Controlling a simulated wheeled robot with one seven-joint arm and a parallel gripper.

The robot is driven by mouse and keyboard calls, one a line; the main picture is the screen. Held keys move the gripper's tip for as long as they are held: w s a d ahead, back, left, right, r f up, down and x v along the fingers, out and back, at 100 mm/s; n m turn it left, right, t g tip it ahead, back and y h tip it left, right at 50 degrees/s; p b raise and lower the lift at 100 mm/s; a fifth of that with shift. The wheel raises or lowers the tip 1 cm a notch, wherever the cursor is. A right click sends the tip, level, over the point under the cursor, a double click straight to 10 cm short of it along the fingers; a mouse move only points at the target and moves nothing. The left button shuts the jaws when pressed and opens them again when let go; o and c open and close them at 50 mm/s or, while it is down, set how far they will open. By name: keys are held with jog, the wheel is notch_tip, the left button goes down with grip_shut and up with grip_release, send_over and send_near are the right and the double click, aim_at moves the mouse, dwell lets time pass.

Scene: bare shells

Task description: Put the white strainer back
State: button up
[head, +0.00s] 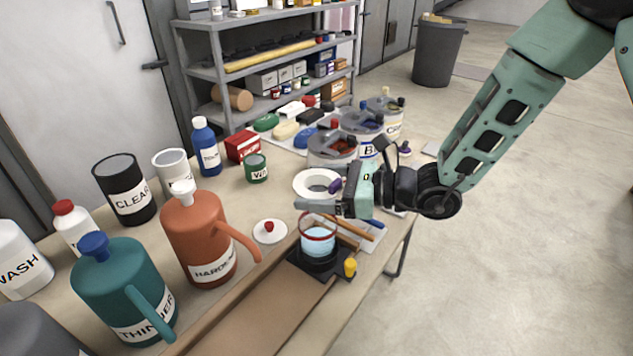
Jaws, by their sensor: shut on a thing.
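The white strainer (302,177) shows as a white ring with a pale middle and a purple tab (336,186) at its right side. My gripper (325,196) reaches in from the right and is shut on the strainer at the tab; the exact contact is partly hidden by the jaws. The strainer appears held above the table, behind and above a clear red-rimmed beaker (318,243) of pale blue liquid. The beaker stands upright on a black stand (308,263).
An orange jug (195,240), a teal jug (120,285) and a white lid with a red knob (269,231) stand to the left. Several grey lidded cans (332,150) stand behind my gripper. A purple knob (404,148) is near the table's right edge. Open floor lies right.

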jog(key=shift+r, duration=0.25)
jog(key=shift+w+d+f, duration=0.1)
jog(key=shift+d+f, duration=0.1)
jog(key=shift+d, duration=0.1)
jog(key=w+d+f+m+t+h, duration=0.1)
jog(key=w+d+f+m+t, duration=0.15)
jog(key=d+f, duration=0.4)
jog(key=w+d+f+m+t+h, duration=0.1)
jog(key=d+f+m+t+h, duration=0.15)
jog(key=d, duration=0.75)
jog(key=s+d+f+m+t+h, duration=0.1)
jog(key=d+f+m+t+h, duration=0.2)
jog(key=d, duration=0.4)
jog(key=s+d+f+m+t+h, duration=0.1)
jog(key=s+d+f+t, duration=0.1)
jog(key=d+f, duration=0.4)
jog(key=s+f+m+h, duration=0.1)
jog(key=m+h, duration=0.1)
jog(key=s+m+t+h, duration=0.1)
jog(key=s+m+h, duration=0.1)
jog(key=h, duration=0.1)
jog(key=s+d+f+m+t+h, duration=0.1)
jog(key=m+h, duration=0.1)
jog(key=h, duration=0.1)
jog(key=shift+s+f, duration=0.25)
jog(key=shift+f, duration=0.05)
